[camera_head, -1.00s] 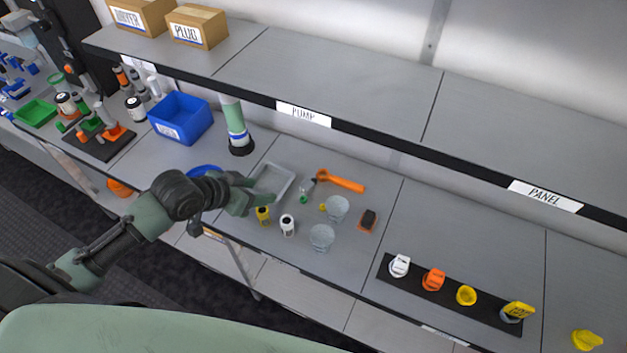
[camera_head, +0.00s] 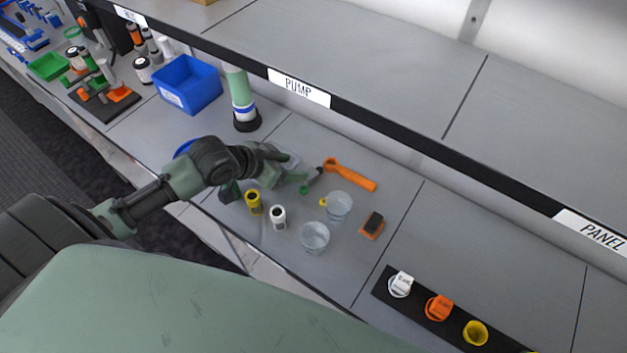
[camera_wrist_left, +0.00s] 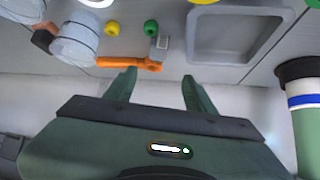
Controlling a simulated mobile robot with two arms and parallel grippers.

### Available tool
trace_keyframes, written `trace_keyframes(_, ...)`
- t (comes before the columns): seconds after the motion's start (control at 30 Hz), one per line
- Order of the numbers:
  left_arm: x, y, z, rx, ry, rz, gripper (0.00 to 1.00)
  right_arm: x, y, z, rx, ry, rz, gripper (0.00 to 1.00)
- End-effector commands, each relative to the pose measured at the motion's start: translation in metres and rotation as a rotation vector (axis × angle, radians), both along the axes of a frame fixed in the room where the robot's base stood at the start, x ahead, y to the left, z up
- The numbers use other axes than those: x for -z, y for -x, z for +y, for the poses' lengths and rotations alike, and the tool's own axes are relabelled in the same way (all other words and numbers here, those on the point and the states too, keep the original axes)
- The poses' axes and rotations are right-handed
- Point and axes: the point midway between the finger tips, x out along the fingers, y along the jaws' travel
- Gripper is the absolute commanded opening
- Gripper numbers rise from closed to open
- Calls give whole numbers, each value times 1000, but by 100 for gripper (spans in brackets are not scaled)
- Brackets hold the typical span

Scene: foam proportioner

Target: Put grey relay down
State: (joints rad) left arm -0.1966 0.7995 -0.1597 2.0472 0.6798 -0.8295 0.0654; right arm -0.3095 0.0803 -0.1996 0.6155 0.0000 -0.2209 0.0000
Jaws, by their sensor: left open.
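My left gripper (camera_head: 286,166) is over the workbench, in front of the shelf edge labelled PUMP. In the left wrist view its two fingers (camera_wrist_left: 158,84) are apart with nothing between them. A small grey block (camera_wrist_left: 161,44), which may be the grey relay, lies on the bench beyond the fingertips, beside a green cap (camera_wrist_left: 150,27). It also shows in the head view (camera_head: 313,174), just right of the gripper. An orange wrench (camera_wrist_left: 128,64) lies close to it. My right gripper is not in view.
A grey tray (camera_wrist_left: 196,42) lies beside the block, partly covered by my gripper in the head view. Two clear cups (camera_head: 337,207), a yellow bottle (camera_head: 254,203), a white bottle (camera_head: 278,218) and an orange-black block (camera_head: 372,226) stand nearby. A green cylinder (camera_head: 240,95) rises behind.

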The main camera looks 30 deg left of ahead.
Motion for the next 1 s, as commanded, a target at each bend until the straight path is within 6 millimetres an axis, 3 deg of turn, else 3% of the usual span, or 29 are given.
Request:
trace_keyframes(0.07, 14, 0, 0, 0, 0, 0, 55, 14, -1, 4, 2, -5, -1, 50)
trace_keyframes(0.17, 17, -1, 0, 0, 0, -1, 55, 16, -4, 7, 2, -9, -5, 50)
trace_keyframes(0.47, 35, -19, -9, -2, 2, 0, 55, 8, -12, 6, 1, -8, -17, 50)
trace_keyframes(0.8, 69, -42, -24, -1, 2, 0, 55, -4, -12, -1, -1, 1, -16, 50)
trace_keyframes(1.0, 74, -45, -25, 0, -1, -1, 55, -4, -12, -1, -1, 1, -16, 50)
